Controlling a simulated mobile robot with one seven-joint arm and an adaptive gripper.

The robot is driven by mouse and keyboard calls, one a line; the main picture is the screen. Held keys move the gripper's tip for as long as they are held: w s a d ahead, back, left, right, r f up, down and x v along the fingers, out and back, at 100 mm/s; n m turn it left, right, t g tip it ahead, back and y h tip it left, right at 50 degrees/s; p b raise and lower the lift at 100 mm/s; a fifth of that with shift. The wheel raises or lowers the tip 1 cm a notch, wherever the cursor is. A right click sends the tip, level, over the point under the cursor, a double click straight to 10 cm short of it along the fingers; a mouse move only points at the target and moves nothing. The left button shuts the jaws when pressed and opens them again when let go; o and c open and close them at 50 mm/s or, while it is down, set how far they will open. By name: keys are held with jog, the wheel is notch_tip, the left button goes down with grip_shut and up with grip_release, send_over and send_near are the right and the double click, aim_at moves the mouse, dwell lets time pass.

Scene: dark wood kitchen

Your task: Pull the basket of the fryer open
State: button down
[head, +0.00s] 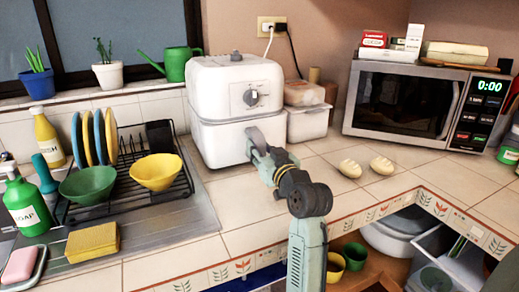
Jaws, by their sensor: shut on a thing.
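The white fryer (225,82) stands on the tiled counter against the wall, with a round dial on its upper front. Its lower part is the basket (217,142), and a thin seam runs between it and the upper body. I see no clear gap there, so the basket looks closed. My gripper (252,145) is at the right part of the basket's front, shut on the basket handle. The handle is hidden behind my gripper. My arm reaches up to it from the bottom of the picture.
A dish rack (125,180) with plates and bowls stands close on the left. Clear containers (306,120) stand right of the fryer. Two pale pieces of food (350,168) lie before the microwave (412,104). The counter in front of the fryer is clear apart from my arm.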

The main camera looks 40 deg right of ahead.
jog(key=b+v, duration=0.2)
jog(key=v, duration=1.5)
jog(key=shift+d+b, duration=0.15)
jog(key=shift+b, duration=0.2)
jog(key=c, duration=1.3)
grip_release()
jog(key=v, duration=1.2)
jog(key=shift+s, duration=0.1)
jog(key=shift+f, duration=0.1)
